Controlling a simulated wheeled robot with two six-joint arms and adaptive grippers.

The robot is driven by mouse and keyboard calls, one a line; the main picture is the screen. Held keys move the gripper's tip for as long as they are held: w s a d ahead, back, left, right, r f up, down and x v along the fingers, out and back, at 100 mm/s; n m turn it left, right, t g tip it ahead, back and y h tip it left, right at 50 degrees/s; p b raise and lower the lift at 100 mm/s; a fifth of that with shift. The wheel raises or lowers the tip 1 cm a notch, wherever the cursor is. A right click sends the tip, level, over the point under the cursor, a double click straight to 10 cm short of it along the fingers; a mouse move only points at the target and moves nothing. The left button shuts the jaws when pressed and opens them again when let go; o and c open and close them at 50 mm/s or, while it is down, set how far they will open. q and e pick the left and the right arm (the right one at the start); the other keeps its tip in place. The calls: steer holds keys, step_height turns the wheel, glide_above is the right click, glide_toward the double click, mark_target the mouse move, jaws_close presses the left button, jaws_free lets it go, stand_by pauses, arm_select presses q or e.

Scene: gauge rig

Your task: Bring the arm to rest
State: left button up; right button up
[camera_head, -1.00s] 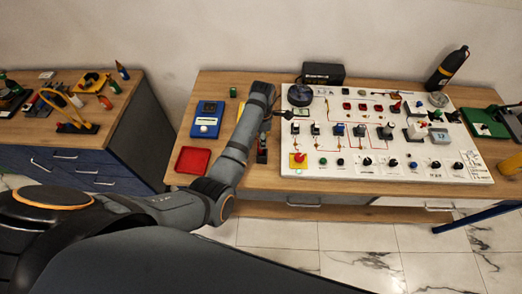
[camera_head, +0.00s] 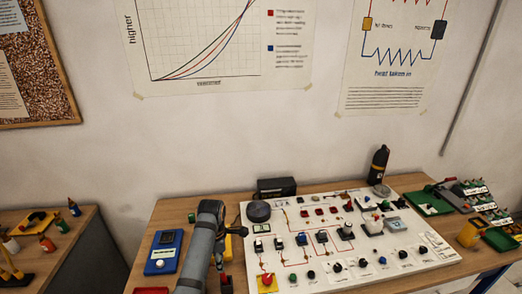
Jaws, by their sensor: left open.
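My left arm comes up from the bottom of the head view over the bench, its grey wrist upright between a blue meter and the white panel. My left gripper (camera_head: 236,226) shows only as a small dark shape by the wrist, at the panel's left edge; it is open. I see nothing held in it, though the wrist hides part of it. My right gripper is out of view. The white gauge panel (camera_head: 372,272) lies on the wooden bench (camera_head: 145,262), with switches, knobs and a yellow-based red button (camera_head: 267,282).
The blue meter (camera_head: 163,252) and a red tray (camera_head: 151,290) lie left of my arm. A yellow item (camera_head: 239,231) is close on its right. A black box (camera_head: 276,187) and dark bottle (camera_head: 379,164) stand at the back. Green trays (camera_head: 430,201) are at the right.

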arm_select(q)
steer(key=s+a+f+m+t, duration=0.1)
steer(key=s+a+f+m, duration=0.3)
steer(key=s+m, duration=0.25)
steer(key=s+a+r+m+t+y, duration=0.1)
steer(key=s+a+r+m, duration=0.1)
steer(key=s+m, duration=0.65)
steer(key=s+a+r+m+t, duration=0.1)
steer(key=s+r+m, duration=0.1)
steer(key=s+m, duration=0.6)
steer(key=s+a+f+b, duration=0.1)
steer(key=f+b, duration=0.2)
steer(key=f, duration=0.8)
steer(key=s+a+f+n+b, duration=0.1)
steer(key=s+f+b, duration=0.1)
steer(key=f, duration=1)
steer(key=s+a+f+b, duration=0.1)
steer(key=f+b, duration=0.2)
steer(key=f, duration=0.8)
steer(key=s+a+f+g+b, duration=0.1)
steer(key=s+f+b, duration=0.4)
steer(key=s+f, duration=1.3)
step_height(320, 180, down, 3)
steer(key=shift+s+f+g, duration=0.15)
steer(key=shift+s+g, duration=0.2)
steer(key=shift+g, duration=0.15)
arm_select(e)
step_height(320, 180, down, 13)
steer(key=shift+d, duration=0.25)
